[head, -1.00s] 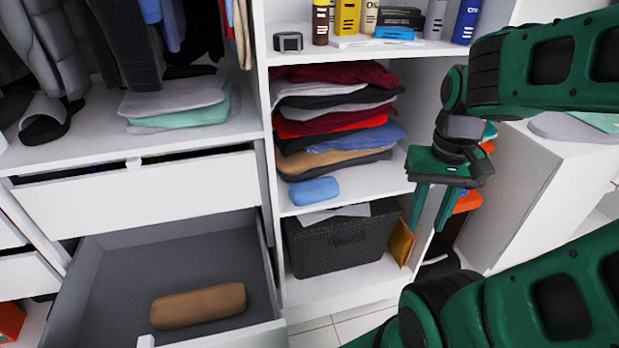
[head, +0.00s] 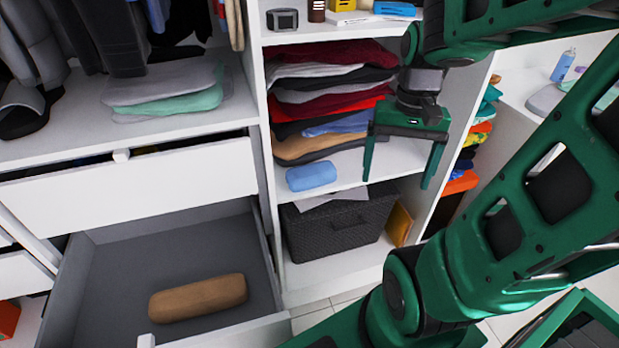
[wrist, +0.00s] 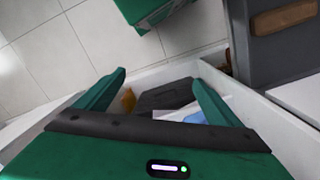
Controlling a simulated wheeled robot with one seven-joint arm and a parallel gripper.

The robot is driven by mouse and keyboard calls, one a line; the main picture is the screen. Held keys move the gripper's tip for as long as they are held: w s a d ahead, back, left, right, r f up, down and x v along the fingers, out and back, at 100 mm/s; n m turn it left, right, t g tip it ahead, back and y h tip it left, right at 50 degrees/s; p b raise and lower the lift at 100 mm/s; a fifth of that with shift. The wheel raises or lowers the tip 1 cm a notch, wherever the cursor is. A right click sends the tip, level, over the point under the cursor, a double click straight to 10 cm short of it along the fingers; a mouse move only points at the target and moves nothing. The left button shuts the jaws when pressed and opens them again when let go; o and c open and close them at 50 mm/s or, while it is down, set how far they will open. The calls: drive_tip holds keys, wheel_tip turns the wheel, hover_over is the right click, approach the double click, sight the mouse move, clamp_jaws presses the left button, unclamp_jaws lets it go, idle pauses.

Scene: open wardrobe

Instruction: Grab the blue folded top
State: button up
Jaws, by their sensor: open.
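The blue folded top (head: 311,176) is a small light-blue roll. It lies at the front edge of the middle shelf (head: 345,178), in front of the stack of folded clothes. In the wrist view the blue top (wrist: 196,118) shows partly, beside my right-hand finger, which hides some of it. My gripper (head: 399,180) is open and empty, its fingers pointing down in front of the shelf, to the right of the blue top and apart from it. In the wrist view the gripper (wrist: 158,80) has its fingers spread wide.
A dark woven basket (head: 338,225) stands on the shelf below. A brown rolled item (head: 198,297) lies in the open grey drawer (head: 110,265) at lower left. The clothes stack (head: 330,100) fills the back of the shelf. Bottles stand on the shelf above.

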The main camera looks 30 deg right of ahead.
drive_tip(key=w+d+f+m+y, duration=0.1)
drive_tip(key=w+f+m+y, duration=0.2)
drive_tip(key=w, duration=0.7)
drive_tip(key=m+t+y, duration=0.2)
drive_tip(key=m+y, duration=0.6)
drive_tip(key=m, duration=0.1)
approach(312, 173)
drive_tip(key=shift+d+f, duration=0.5)
drive_tip(key=shift+f, duration=0.3)
drive_tip(key=shift+w+d+f+t+y, duration=0.15)
drive_tip(key=shift+w+d+t+y, duration=0.15)
drive_tip(key=shift+w+t, duration=0.1)
drive_tip(key=x, duration=1)
drive_tip(key=shift+a, duration=0.3)
drive_tip(key=c, duration=1.3)
